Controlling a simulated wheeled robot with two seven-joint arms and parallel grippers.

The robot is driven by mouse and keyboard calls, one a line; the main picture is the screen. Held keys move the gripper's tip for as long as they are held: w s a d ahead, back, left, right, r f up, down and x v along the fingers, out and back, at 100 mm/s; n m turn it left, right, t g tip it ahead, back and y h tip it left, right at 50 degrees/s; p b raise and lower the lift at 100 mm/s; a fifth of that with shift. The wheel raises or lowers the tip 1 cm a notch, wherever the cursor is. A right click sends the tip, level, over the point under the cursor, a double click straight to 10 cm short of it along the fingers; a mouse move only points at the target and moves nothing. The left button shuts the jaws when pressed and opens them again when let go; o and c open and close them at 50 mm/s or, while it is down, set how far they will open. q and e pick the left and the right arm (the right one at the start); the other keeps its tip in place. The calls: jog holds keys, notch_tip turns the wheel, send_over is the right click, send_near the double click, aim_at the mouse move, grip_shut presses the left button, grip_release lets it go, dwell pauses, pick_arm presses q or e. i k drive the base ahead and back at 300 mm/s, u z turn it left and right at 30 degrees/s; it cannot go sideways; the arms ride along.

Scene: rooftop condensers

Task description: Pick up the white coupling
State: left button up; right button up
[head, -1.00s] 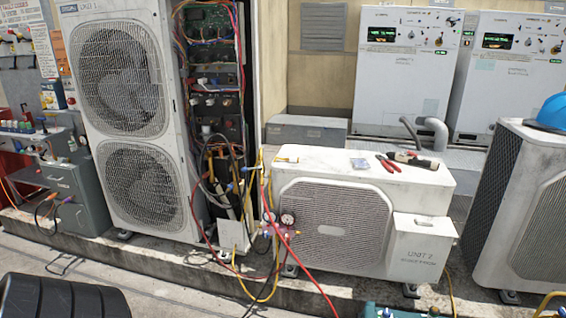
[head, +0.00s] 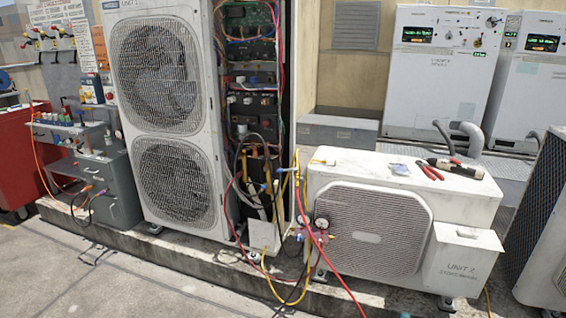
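I cannot make out a white coupling for certain. Several small fittings and bottles (head: 68,117), some of them pale, stand on the grey bench (head: 118,178) at the left, too small to tell apart. A small pale piece (head: 322,162) lies on the left end of the top of the low condenser unit (head: 440,188). Neither of my grippers shows in the head view.
A tall two-fan unit (head: 128,185) stands with its wiring side open. A gauge set (head: 318,230) with red and yellow hoses hangs before the low unit. Red-handled pliers (head: 430,170) lie on that unit. A red cabinet (head: 15,150) stands far left.

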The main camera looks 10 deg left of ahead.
aim_at(328, 162)
jog(key=z, duration=2.05)
jog(key=i, duration=1.7)
jog(key=u, duration=2.85)
